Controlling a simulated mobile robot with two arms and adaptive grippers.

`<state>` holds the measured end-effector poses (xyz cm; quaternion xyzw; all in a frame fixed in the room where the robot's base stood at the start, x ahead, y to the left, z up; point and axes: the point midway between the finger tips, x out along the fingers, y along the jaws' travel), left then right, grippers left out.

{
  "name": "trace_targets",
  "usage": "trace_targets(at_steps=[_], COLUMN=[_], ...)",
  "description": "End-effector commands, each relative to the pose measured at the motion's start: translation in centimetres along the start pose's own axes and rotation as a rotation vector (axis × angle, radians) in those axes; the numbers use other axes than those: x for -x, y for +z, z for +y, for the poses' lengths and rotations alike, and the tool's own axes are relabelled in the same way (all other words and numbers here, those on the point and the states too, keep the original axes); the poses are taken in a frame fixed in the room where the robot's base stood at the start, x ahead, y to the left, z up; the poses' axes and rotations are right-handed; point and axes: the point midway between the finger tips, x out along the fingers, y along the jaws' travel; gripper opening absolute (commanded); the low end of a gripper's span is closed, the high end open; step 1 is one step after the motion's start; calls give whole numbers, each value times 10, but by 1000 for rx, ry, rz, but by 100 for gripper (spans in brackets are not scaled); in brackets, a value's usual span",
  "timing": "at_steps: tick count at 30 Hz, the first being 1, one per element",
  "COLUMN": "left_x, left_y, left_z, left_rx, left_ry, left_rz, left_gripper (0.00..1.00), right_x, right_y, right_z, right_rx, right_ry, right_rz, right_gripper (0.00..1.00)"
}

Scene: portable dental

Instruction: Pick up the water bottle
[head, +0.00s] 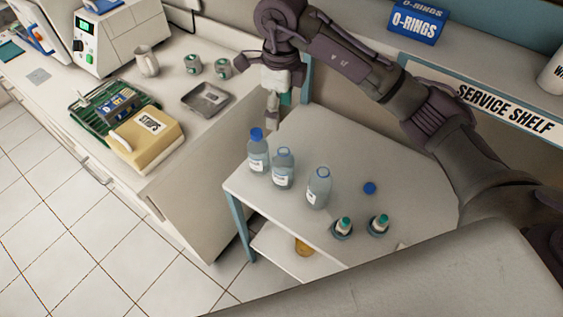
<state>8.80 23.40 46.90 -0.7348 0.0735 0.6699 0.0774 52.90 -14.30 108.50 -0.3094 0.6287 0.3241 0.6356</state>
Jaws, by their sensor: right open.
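Three clear bottles with white labels stand upright in a row on a small light-topped table (305,138). The left bottle (258,152) has a blue cap on. The middle bottle (283,170) and the right bottle (319,188) show no such raised cap; their tops look open. A loose blue cap (369,188) lies to the right of them. My right gripper (273,108) hangs pointing down above and behind the left bottle, open and apart from the bottles. Its fingers are small and partly hidden. My left gripper is not in view.
Two small green-capped bottles (343,226) (379,224) stand near the table's front. The left counter holds a beige box (147,138), a green rack (88,116), a metal tray (206,98), cups (193,64) and a jug (146,62). A service shelf (505,108) runs behind my right arm.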

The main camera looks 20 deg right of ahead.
Motion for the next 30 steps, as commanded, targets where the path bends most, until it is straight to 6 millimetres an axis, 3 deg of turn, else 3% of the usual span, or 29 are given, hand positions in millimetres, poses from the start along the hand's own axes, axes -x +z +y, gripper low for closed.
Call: trace_targets(at_steps=[4, 12, 22, 26, 30], left_x=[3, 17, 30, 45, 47], left_y=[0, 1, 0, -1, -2], left_z=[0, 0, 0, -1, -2], left_rx=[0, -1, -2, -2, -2], left_ry=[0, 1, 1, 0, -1], left_rz=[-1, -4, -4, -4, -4], left_gripper=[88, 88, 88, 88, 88], right_x=[-14, -64, -92, -111, -130], right_y=[-5, -6, -9, -14, -14], right_z=[-4, -3, -1, 3, 1], right_rx=[-6, -6, -4, -5, -5], right_ry=[-12, -9, -9, -7, -10], right_rz=[26, 23, 22, 23, 21], right_gripper=[72, 72, 72, 72, 72])
